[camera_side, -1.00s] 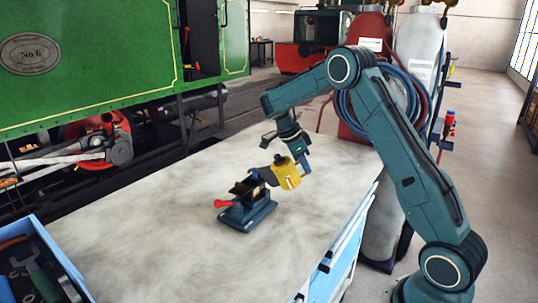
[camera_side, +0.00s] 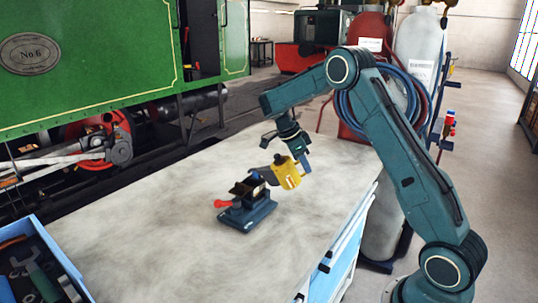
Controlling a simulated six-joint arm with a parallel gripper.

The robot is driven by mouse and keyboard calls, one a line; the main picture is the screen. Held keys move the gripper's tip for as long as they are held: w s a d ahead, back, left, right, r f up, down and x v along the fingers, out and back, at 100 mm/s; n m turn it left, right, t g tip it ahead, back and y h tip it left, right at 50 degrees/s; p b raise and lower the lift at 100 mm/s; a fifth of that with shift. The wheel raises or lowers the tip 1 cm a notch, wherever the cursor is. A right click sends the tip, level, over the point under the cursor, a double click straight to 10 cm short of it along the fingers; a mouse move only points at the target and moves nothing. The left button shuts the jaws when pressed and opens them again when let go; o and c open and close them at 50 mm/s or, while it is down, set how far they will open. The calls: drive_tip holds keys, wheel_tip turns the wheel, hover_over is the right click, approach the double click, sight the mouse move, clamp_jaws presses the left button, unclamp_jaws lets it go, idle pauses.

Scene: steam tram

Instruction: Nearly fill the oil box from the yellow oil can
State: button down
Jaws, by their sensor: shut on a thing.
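My gripper (camera_side: 290,152) is shut on the yellow oil can (camera_side: 287,175) and holds it above the bench, tilted to the left. The can's spout side points toward the dark oil box (camera_side: 247,188), just above its right side. The box is held in a small blue vise (camera_side: 247,214) with a red-knobbed handle (camera_side: 222,203), standing on the pale bench top (camera_side: 150,220). The oil level inside the box and any oil stream are too small to tell.
A blue tray (camera_side: 62,255) with tools stands at the bench's front left corner. The green tram (camera_side: 110,70) stands behind the bench. Red and grey gas cylinders (camera_side: 415,62) with blue hoses stand behind my arm. The bench around the vise is clear.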

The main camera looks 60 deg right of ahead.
drive_tip(key=shift+r, duration=0.1)
drive_tip(key=shift+w+r+g+h, duration=0.1)
drive_tip(key=shift+r+g+h, duration=0.2)
drive_tip(key=shift+r, duration=0.3)
drive_tip(key=shift+r, duration=0.15)
idle(0.7)
drive_tip(key=shift+w+a+r+g+h, duration=0.15)
drive_tip(key=shift+r+g+h, duration=0.25)
drive_tip(key=shift+r, duration=0.2)
idle(0.6)
drive_tip(key=shift+f, duration=0.15)
idle(2.7)
drive_tip(key=shift+f, duration=0.15)
drive_tip(key=shift+s+d+f+t+y, duration=0.15)
drive_tip(key=shift+f+t+y, duration=0.45)
drive_tip(key=shift+f, duration=0.3)
drive_tip(key=shift+s+d+f+t+y, duration=0.1)
drive_tip(key=shift+f+t+y, duration=0.5)
drive_tip(key=shift+f, duration=0.25)
drive_tip(key=shift+a+f, duration=0.1)
